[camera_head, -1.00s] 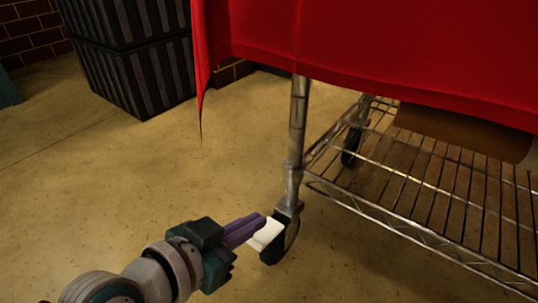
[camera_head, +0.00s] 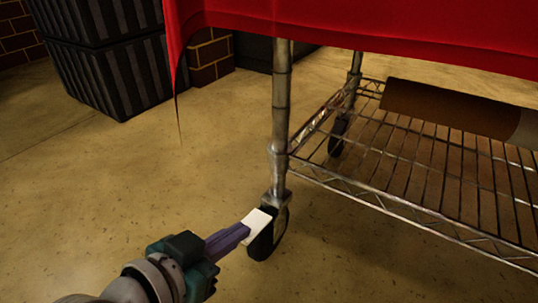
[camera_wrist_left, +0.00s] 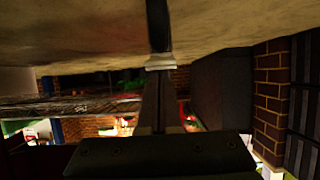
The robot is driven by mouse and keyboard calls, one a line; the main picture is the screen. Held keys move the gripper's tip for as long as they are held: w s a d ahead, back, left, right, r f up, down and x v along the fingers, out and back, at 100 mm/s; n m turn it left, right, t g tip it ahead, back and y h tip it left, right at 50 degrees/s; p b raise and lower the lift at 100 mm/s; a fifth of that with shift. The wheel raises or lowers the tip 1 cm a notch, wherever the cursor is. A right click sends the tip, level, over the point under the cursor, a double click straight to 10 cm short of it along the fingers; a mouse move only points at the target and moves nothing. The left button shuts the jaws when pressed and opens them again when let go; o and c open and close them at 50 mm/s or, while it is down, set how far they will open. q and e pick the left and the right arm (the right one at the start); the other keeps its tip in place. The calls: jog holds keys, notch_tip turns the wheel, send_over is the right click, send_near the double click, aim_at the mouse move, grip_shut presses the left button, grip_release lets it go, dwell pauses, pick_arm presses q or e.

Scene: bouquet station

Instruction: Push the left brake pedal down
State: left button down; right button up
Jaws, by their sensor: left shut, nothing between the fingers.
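The left brake pedal (camera_head: 257,219) is a small white plate on the black caster wheel (camera_head: 264,243) at the cart's near left leg. My left gripper (camera_head: 245,232) is shut and empty. Its purple fingers point right, with the tips at the pedal's lower left edge in the head view. I cannot tell whether they touch it. In the left wrist view, which looks upside down, the pedal (camera_wrist_left: 160,62) shows as a pale strip just beyond the dark fingers (camera_wrist_left: 153,108). My right gripper is not in view.
The wire-shelf cart (camera_head: 420,209) stands on a metal leg (camera_head: 281,100), with a red cloth (camera_head: 380,35) over its top. A brown roll (camera_head: 450,108) lies on the shelf. Dark ribbed crates (camera_head: 105,70) stand at the back left. The floor left of the wheel is clear.

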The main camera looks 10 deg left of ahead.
pick_arm(q)
jog(key=f, duration=0.2)
jog(key=shift+s+a+f, duration=0.15)
jog(key=shift+s+f, duration=0.15)
jog(key=shift+s, duration=0.05)
jog(key=shift+r, duration=0.1)
jog(key=shift+r+p, duration=0.75)
jog(key=shift+p, duration=0.1)
notch_tip(320, 180, up, 4)
jog(key=r+p, duration=0.1)
jog(key=p, duration=0.4)
jog(key=s+a+f, duration=0.1)
jog(key=s+a, duration=0.1)
jog(key=s, duration=0.3)
jog(key=s+a+f+p, duration=0.1)
jog(key=s+a, duration=0.1)
jog(key=s, duration=0.4)
jog(key=shift+f, duration=0.4)
